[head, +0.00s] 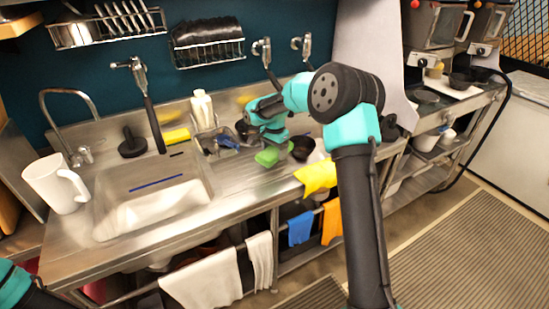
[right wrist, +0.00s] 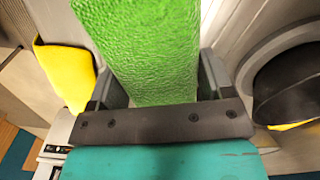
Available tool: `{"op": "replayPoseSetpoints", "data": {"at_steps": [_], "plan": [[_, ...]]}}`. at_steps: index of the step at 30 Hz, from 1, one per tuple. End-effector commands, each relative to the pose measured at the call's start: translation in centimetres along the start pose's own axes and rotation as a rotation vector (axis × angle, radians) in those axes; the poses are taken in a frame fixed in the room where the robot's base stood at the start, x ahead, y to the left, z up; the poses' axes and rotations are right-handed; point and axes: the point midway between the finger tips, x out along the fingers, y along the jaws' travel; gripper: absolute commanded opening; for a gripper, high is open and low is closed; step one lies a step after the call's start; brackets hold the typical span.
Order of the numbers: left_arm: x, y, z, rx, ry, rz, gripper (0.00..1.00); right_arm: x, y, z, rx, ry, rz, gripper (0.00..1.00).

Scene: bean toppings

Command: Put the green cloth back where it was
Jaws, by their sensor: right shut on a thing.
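The green cloth (head: 268,157) is in my right gripper (head: 275,142), held over the steel counter right of the sink. In the right wrist view the green cloth (right wrist: 150,45) fills the space between the two dark fingers of the gripper (right wrist: 158,85), and its textured face stretches away past them. In the head view I cannot tell whether the cloth's lower edge touches the counter. Only a teal and black part of my left arm shows at the bottom left; its gripper is out of the picture.
A yellow cloth (head: 316,177) drapes over the counter's front edge. Blue (head: 300,229) and orange (head: 332,221) cloths hang on the rail below. Dark bowls (head: 303,147) stand close to my right gripper. The sink (head: 150,205) and white pitcher (head: 55,184) are at left.

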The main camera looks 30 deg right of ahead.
Motion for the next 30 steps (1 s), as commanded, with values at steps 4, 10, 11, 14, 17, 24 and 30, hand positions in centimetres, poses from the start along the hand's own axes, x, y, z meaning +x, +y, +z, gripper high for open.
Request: {"op": "replayPoseSetpoints", "data": {"at_steps": [4,10,11,14,17,24,30], "plan": [[0.0,0.0,0.0,0.0,0.0,0.0,0.48,0.0,0.0,-0.1,0.0,0.0,0.0,0.48],[0.0,0.0,0.0,0.0,0.0,0.0,0.48,0.3,0.0,0.0,0.0,0.0,0.001,0.48],[0.0,0.0,0.0,0.0,0.0,0.0,0.48,0.5,0.0,0.0,0.0,-0.001,0.002,0.48],[0.0,0.0,0.0,0.0,0.0,0.0,0.48,1.7,0.0,-0.1,0.0,-0.001,0.003,0.48],[0.0,0.0,0.0,0.0,0.0,0.0,0.48,2.9,0.0,-0.1,0.001,0.0,0.003,0.48],[0.0,0.0,0.0,0.0,0.0,0.0,0.48,3.5,0.0,0.0,0.001,0.0,0.0,0.48],[0.0,0.0,0.0,0.0,0.0,0.0,0.48,3.7,0.0,0.0,0.0,0.0,0.001,0.48]]}}
